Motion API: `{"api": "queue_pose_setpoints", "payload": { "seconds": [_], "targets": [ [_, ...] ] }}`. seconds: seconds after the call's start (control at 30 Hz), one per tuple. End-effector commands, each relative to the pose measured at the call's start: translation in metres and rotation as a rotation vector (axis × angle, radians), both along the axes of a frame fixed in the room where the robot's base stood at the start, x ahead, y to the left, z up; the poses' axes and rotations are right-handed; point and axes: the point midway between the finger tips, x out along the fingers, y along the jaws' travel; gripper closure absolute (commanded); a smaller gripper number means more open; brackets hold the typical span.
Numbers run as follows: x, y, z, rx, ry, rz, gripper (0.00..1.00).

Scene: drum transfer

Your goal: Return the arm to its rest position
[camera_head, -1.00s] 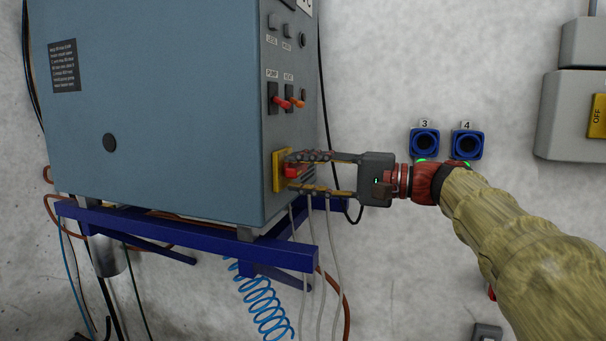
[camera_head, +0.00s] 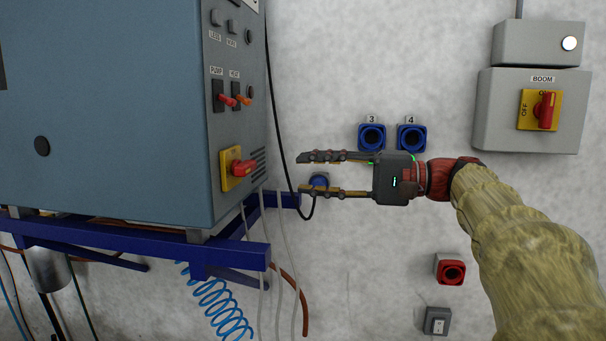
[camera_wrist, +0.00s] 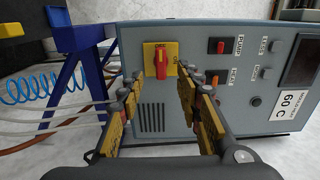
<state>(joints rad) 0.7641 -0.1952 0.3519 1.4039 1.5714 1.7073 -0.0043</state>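My gripper (camera_head: 302,174) is open and empty in front of the wall in the head view, to the right of the blue-grey cabinet (camera_head: 120,120). Its fingers point left and are apart from the cabinet. A red rotary switch on a yellow plate (camera_head: 229,183) is on the cabinet's side, left of the fingertips. In the wrist view the same red switch (camera_wrist: 161,62) shows between and beyond the open fingers (camera_wrist: 160,85), with nothing held. My arm reaches in from the lower right, in a tan sleeve.
Blue sockets 3 (camera_head: 371,138) and 4 (camera_head: 411,138) are on the wall just above my gripper. The BOOM switch box (camera_head: 490,110) is at upper right. A red socket (camera_head: 451,271) and a grey switch (camera_head: 437,321) are lower. Blue frame (camera_head: 240,256), hoses and cables are at lower left.

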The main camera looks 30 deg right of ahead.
Motion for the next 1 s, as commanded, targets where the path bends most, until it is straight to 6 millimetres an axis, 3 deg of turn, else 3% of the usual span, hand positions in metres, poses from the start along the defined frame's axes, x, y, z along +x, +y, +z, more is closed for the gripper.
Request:
{"api": "queue_pose_setpoints", "payload": {
  "seconds": [0.47, 0.53, 0.67, 0.77, 0.87, 1.0],
  "targets": [
    [0.004, -0.002, 0.0, -0.001, 0.0, -0.017, 0.65],
    [0.012, -0.009, -0.01, -0.026, 0.026, -0.058, 0.65],
    [0.027, -0.027, -0.069, -0.096, 0.154, -0.145, 0.65],
    [0.024, -0.04, -0.134, -0.201, 0.29, -0.225, 0.65],
    [0.005, -0.037, -0.2, -0.355, 0.417, -0.273, 0.65],
    [-0.042, -0.019, -0.283, -0.636, 0.539, -0.277, 0.65]
  ]
}}
